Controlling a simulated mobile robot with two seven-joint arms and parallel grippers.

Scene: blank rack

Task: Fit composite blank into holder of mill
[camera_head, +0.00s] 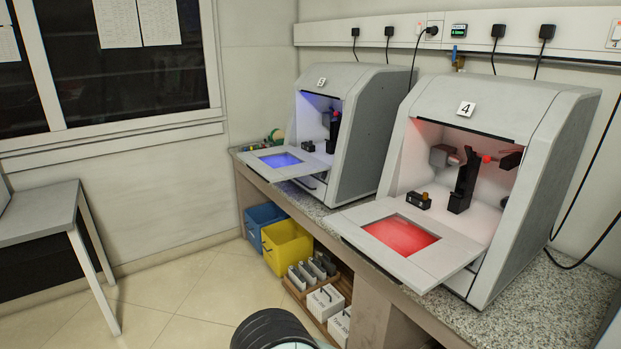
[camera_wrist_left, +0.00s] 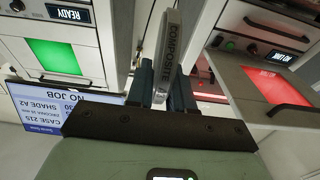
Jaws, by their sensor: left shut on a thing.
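My left gripper (camera_wrist_left: 163,78) is shut on a flat grey blank marked COMPOSITE (camera_wrist_left: 168,50) in the left wrist view. The blank stands up between the two fingers, seen nearly edge-on. In the head view, mill 4 (camera_head: 545,110) has its front door down and a red-lit inside, with a black upright holder part (camera_head: 465,180). Neither gripper shows in the head view, and my right gripper shows in neither view.
In the left wrist view, a machine with a green window (camera_wrist_left: 52,57) reads READY, and another has a red window (camera_wrist_left: 268,83). A blue-and-white screen (camera_wrist_left: 40,100) is at left. In the head view, blue (camera_head: 264,217) and yellow (camera_head: 287,246) bins stand below the counter.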

